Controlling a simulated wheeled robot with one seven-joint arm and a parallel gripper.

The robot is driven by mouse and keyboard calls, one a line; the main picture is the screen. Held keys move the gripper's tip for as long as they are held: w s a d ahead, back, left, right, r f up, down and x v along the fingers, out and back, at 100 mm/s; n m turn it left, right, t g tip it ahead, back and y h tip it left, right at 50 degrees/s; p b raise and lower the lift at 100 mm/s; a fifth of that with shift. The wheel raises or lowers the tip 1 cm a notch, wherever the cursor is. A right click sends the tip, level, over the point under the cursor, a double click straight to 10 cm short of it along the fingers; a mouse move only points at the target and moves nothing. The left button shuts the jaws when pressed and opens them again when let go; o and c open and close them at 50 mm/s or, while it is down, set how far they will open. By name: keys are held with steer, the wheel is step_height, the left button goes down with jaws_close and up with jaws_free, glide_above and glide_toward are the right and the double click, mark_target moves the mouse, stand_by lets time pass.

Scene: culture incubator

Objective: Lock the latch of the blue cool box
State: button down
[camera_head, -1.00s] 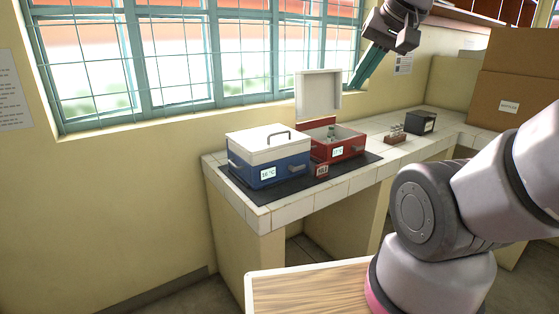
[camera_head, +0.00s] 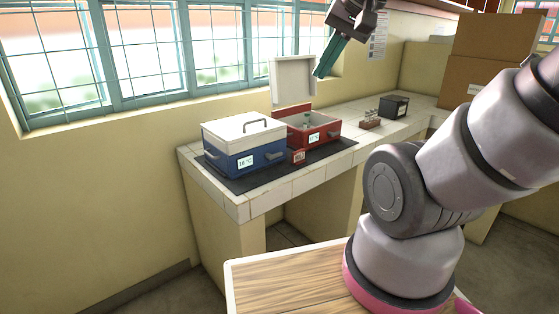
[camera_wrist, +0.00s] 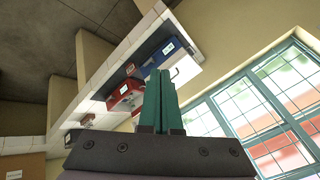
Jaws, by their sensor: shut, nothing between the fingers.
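The blue cool box (camera_head: 248,157) stands on a dark mat at the left end of the tiled counter, its white lid down and the lid handle raised. A grey latch (camera_head: 276,156) shows on its front right and another grey piece on its front left; I cannot tell their lock state. My gripper (camera_head: 327,70) is high above the counter, right of and apart from the blue box, with its green fingers shut and empty. In the wrist view my gripper (camera_wrist: 160,75) points toward the boxes, and the blue box (camera_wrist: 165,50) shows beyond the fingertips, partly hidden.
A red cool box (camera_head: 322,134) with its white lid open stands right of the blue box. A small red block (camera_head: 298,157) is in front. A tube rack (camera_head: 370,120) and black box (camera_head: 395,106) stand farther right. Barred windows line the wall behind.

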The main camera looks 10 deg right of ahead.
steer(key=w+a+f+m+y, duration=0.3)
steer(key=w+f+m, duration=0.15)
steer(key=w, duration=0.25)
steer(key=w+a+f+m+g+y, duration=0.1)
steer(key=w+a+f+m+y, duration=0.15)
steer(key=w+f+m, duration=0.35)
steer(key=w+a+f+m+y, duration=0.2)
steer(key=w+f+y, duration=0.15)
steer(key=w, duration=0.45)
steer(key=m+t+h, duration=0.6)
steer(key=m+t, duration=0.2)
steer(key=m, duration=0.6)
glide_toward(274, 155)
steer(key=d+f, duration=0.2)
steer(key=d, duration=0.1)
steer(key=shift+s+d+f, duration=0.1)
steer(key=shift+s+d, duration=0.15)
steer(key=shift+s, duration=0.15)
steer(key=shift+w+a, duration=0.1)
steer(key=x, duration=0.9)
steer(key=shift+w+a+f, duration=0.25)
steer(key=shift+w, duration=0.05)
